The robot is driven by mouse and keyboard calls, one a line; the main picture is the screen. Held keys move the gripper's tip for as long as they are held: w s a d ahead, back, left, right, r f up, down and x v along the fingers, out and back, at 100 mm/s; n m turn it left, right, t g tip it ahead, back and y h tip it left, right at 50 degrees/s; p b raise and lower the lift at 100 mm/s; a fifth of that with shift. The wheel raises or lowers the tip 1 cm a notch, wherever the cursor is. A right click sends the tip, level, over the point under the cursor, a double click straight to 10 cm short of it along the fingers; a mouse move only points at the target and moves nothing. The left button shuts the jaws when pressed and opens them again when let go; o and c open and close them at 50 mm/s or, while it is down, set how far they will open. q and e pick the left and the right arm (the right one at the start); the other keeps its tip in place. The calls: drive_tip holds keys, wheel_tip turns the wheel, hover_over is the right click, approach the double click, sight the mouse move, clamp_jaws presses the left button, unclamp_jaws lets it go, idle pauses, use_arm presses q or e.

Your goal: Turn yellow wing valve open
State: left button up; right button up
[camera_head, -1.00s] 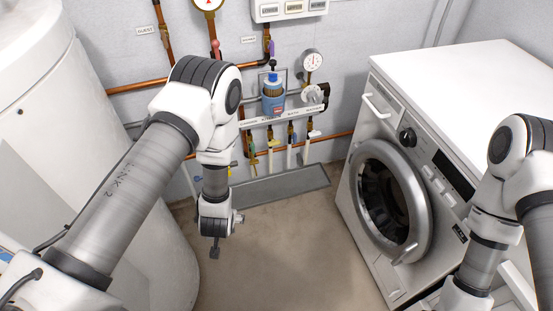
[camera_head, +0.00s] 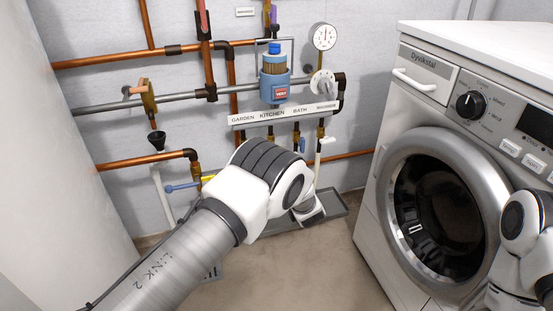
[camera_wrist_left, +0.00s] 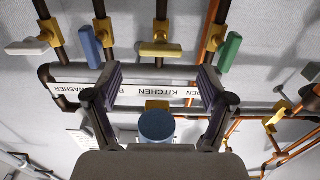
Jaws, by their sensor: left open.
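The yellow wing valve (camera_wrist_left: 160,50) is in the left wrist view, on the pipe beside the upside-down KITCHEN label. Its flat yellow handle lies across the pipe. My left gripper (camera_wrist_left: 160,78) is open and empty, with its two dark fingers spread either side of the valve's line. The valve appears beyond the fingertips, with no visible contact. In the head view my left arm hides the gripper and the kitchen valve. My right gripper is out of view; only part of that arm shows at the right edge.
A blue-handled valve (camera_wrist_left: 91,47) and a green-handled valve (camera_wrist_left: 229,50) flank the yellow one. A label strip (camera_head: 282,113) runs above the valves. A blue filter canister (camera_head: 274,84) and a gauge (camera_head: 325,36) are above. A washing machine (camera_head: 440,190) stands right.

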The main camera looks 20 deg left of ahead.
use_arm(q)
drive_tip(key=x, duration=0.2)
drive_tip(key=b+x, duration=0.1)
drive_tip(key=x, duration=0.1)
drive_tip(key=b+x, duration=0.1)
drive_tip(key=shift+w+a+f, duration=0.25)
drive_tip(key=shift+w, duration=0.05)
drive_tip(key=shift+w+a+b, duration=0.1)
drive_tip(key=shift+w+b, duration=0.05)
drive_tip(key=shift+b, duration=0.15)
drive_tip(key=shift+r, duration=0.15)
drive_tip(key=c, duration=1.2)
drive_tip(key=shift+o, duration=0.2)
